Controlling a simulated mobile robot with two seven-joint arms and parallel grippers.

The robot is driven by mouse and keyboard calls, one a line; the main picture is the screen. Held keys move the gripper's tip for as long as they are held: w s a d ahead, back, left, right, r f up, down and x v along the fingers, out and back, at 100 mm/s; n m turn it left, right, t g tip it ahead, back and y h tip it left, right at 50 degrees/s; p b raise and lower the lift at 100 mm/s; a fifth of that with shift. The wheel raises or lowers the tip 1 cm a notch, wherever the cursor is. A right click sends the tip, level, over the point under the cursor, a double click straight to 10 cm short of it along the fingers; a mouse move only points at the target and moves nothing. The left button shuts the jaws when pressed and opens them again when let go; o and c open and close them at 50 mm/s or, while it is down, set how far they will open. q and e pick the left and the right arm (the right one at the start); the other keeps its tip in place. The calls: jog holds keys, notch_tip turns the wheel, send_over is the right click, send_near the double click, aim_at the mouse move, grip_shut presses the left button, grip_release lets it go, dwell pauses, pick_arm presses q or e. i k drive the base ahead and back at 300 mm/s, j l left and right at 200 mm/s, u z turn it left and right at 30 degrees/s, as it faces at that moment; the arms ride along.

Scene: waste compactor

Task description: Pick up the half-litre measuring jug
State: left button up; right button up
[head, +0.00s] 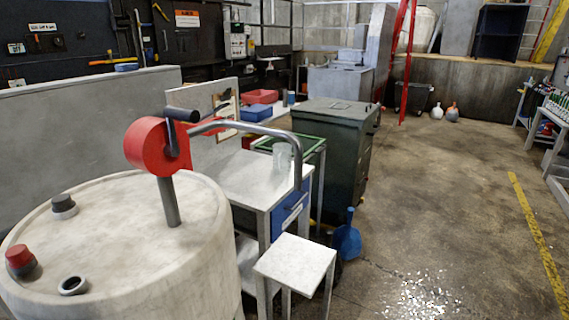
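A small clear vessel that looks like the measuring jug (282,157) stands in the head view on the grey-topped workbench (245,180), near its far right corner. It appears upright, just left of the curved grey spout pipe of a drum pump. It is small and see-through, so its markings and handle cannot be made out. Neither of my grippers shows in the head view.
A large pale drum (120,245) with a red hand pump (146,146) fills the near left. A small white stool (295,262) stands before the workbench. A dark green wheeled bin (335,140) stands behind it. Open floor (450,215) lies to the right, with a shiny wet-looking patch.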

aim_at(282, 151)
jog(key=i+l, duration=0.15)
jog(key=l, duration=0.3)
jog(key=i+l+u, duration=0.15)
jog(key=l, duration=0.3)
jog(key=i+l, duration=0.1)
jog(key=l, duration=0.4)
jog(key=i+l+u, duration=0.15)
jog(key=l, duration=0.3)
jog(key=i+l+u, duration=0.1)
jog(key=i+l, duration=0.3)
jog(key=i+l+u, duration=0.15)
jog(key=i+l, duration=0.2)
jog(key=i+l+u, duration=0.1)
jog(key=i+l, duration=0.25)
jog(key=l, duration=0.25)
